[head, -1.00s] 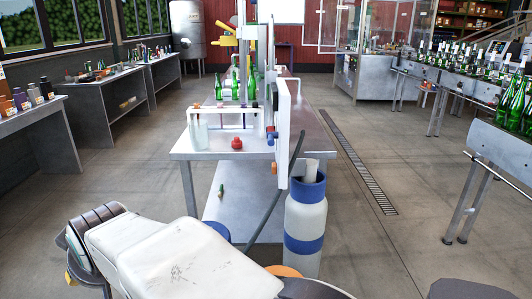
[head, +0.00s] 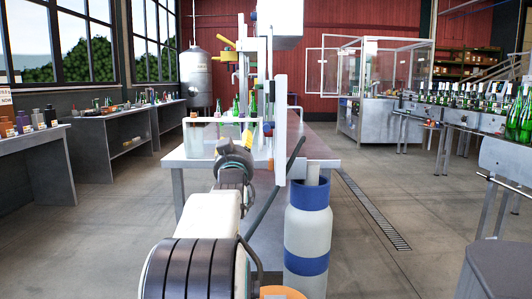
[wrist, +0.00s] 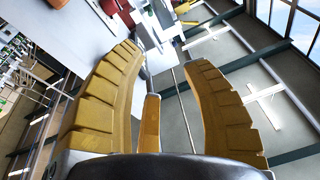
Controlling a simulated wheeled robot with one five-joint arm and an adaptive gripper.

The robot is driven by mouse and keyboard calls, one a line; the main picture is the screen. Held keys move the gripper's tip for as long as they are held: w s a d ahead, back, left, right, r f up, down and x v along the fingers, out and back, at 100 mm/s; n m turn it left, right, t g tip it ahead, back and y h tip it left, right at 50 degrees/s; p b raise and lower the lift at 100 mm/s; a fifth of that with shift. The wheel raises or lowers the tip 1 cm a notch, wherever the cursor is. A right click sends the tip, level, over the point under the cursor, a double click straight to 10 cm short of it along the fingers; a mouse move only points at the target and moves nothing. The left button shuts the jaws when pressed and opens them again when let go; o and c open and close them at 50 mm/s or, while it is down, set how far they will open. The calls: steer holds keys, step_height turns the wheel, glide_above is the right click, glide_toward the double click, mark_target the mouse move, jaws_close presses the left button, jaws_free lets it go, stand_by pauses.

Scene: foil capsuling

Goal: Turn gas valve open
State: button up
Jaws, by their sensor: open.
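I cannot tell for certain which part is the gas valve. A white upright panel (head: 279,130) stands at the near end of the bench, with small blue (head: 268,128) and orange (head: 270,163) fittings on its left side. A gas cylinder (head: 307,228), white with blue bands, stands on the floor in front of it to the right. My gripper (head: 237,145) is raised left of the panel and hides part of the bench. In the wrist view its yellow fingers (wrist: 165,55) are spread and empty. A red part (wrist: 118,15) shows beyond the fingertips.
The metal bench (head: 178,163) carries green bottles (head: 237,106) and a white stand. A dark hose (head: 265,210) runs down beside the cylinder. Side tables line the left; a bottle conveyor (head: 508,160) is at right. Open floor lies on both sides.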

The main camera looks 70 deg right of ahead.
steer(key=m+g+h+b, duration=0.1)
steer(key=g+h+b, duration=0.1)
glide_toward(266, 130)
steer(key=w+d, duration=0.1)
steer(key=d, duration=0.2)
steer(key=shift+m, duration=0.3)
steer(key=b+x, duration=0.1)
steer(key=x, duration=0.2)
steer(key=r+x, duration=0.1)
steer(key=x, duration=0.2)
steer(key=shift+s+a+b, duration=0.1)
steer(key=shift+a+b, duration=0.1)
steer(key=shift+b, duration=0.2)
steer(key=shift+x, duration=0.8)
steer(key=shift+c, duration=0.3)
jaws_close()
